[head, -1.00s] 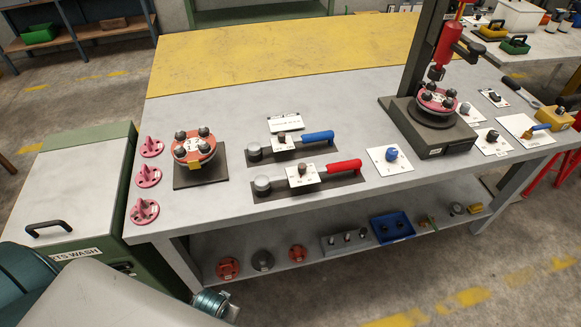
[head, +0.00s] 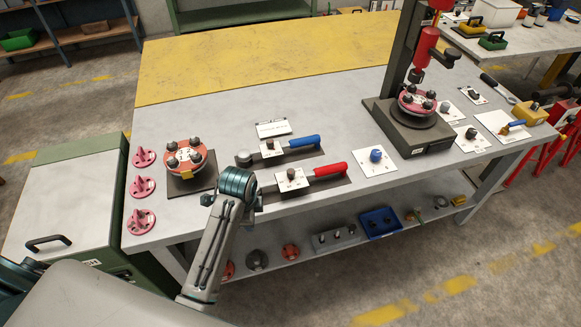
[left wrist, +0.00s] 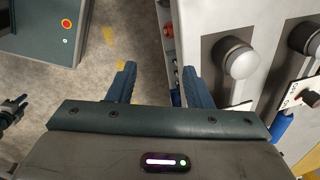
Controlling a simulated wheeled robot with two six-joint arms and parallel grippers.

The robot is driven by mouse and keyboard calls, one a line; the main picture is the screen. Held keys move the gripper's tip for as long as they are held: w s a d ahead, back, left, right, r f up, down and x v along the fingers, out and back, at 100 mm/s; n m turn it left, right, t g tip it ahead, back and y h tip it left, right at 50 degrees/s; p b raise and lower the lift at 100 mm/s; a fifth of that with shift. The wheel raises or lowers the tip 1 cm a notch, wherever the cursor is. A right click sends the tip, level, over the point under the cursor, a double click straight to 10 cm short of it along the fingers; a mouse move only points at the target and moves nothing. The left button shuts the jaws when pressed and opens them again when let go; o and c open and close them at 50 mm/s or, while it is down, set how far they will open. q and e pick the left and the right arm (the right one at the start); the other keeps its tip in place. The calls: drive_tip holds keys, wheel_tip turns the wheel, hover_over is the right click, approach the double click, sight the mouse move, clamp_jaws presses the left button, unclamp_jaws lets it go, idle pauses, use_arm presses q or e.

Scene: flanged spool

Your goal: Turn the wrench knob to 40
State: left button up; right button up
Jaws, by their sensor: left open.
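A red-handled wrench (head: 328,171) and a blue-handled wrench (head: 304,141) lie on dark bases on the bench. Each has a white plate with a small dark knob: the red one's knob (head: 291,174) and the blue one's knob (head: 268,145). The dial marks are too small to read. My left arm (head: 218,245) reaches over the bench's front edge and hides the red wrench's left end. In the left wrist view my left gripper (left wrist: 160,88) is open and empty beside the bench edge. A round grey head (left wrist: 236,62) shows to its right. My right gripper is out of view.
A flanged part (head: 186,160) sits on a dark plate at left, beside several pink parts (head: 141,188). A blue knob (head: 376,156) stands on a white plate to the right. A press (head: 408,130) stands further right. The yellow mat (head: 250,60) behind is clear.

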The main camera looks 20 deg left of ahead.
use_arm(q)
drive_tip(key=w+d+r+m+g, duration=0.1)
drive_tip(key=w+d+r+m, duration=0.1)
drive_tip(key=w+m, duration=0.3)
drive_tip(key=w+d+r+m, duration=0.1)
drive_tip(key=w+r+m, duration=0.15)
drive_tip(key=w, duration=0.35)
drive_tip(key=m+b, duration=0.1)
drive_tip(key=m, duration=0.6)
approach(291, 171)
drive_tip(key=shift+g+h, duration=0.4)
drive_tip(key=f+b, duration=0.5)
drive_tip(key=w+f+b, duration=0.1)
drive_tip(key=f+b, duration=0.2)
drive_tip(key=shift+a+f, duration=0.15)
drive_tip(key=shift+a, duration=0.1)
drive_tip(key=shift+f, duration=0.25)
drive_tip(key=c, duration=1)
